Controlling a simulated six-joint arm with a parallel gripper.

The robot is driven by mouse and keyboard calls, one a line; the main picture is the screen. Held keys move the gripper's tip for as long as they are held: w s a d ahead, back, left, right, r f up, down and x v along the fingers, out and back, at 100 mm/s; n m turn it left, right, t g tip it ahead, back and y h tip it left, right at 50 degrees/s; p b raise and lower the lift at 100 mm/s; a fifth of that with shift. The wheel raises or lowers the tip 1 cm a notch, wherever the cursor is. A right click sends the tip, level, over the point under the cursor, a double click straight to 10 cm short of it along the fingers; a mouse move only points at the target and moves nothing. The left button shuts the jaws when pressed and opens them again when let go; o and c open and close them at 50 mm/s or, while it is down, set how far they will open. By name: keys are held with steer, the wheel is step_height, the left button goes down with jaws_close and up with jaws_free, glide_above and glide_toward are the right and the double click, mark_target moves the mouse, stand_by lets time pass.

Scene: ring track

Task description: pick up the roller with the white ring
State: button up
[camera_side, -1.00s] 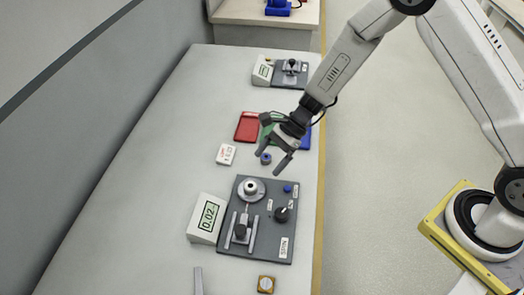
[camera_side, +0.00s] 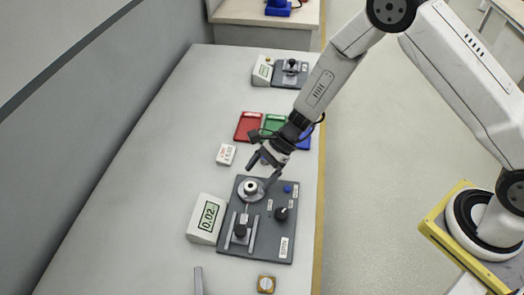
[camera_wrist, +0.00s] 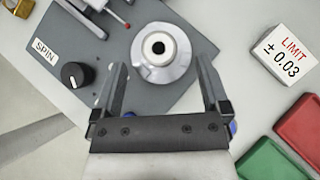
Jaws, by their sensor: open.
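The roller with the white ring (camera_side: 251,187) stands on a round grey seat at the far end of the dark gauge plate (camera_side: 270,248). In the wrist view the roller (camera_wrist: 160,48) shows from above, with a dark centre hole. My gripper (camera_side: 261,174) is open and empty, close to the roller and pointing down at it. In the wrist view the fingers of my gripper (camera_wrist: 163,68) reach toward both sides of the roller's seat. I cannot tell the height left between fingertips and roller.
The plate carries a black knob (camera_side: 281,214), a blue button (camera_side: 287,189) and a probe (camera_side: 240,230). A readout (camera_side: 207,217) showing 0.02 stands left. A limit block (camera_side: 226,154) and red (camera_side: 249,124), green (camera_side: 274,123) and blue (camera_side: 305,138) trays lie beyond.

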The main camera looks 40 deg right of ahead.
mark_target(252, 185)
steer(key=shift+x, duration=1.65)
jaws_close()
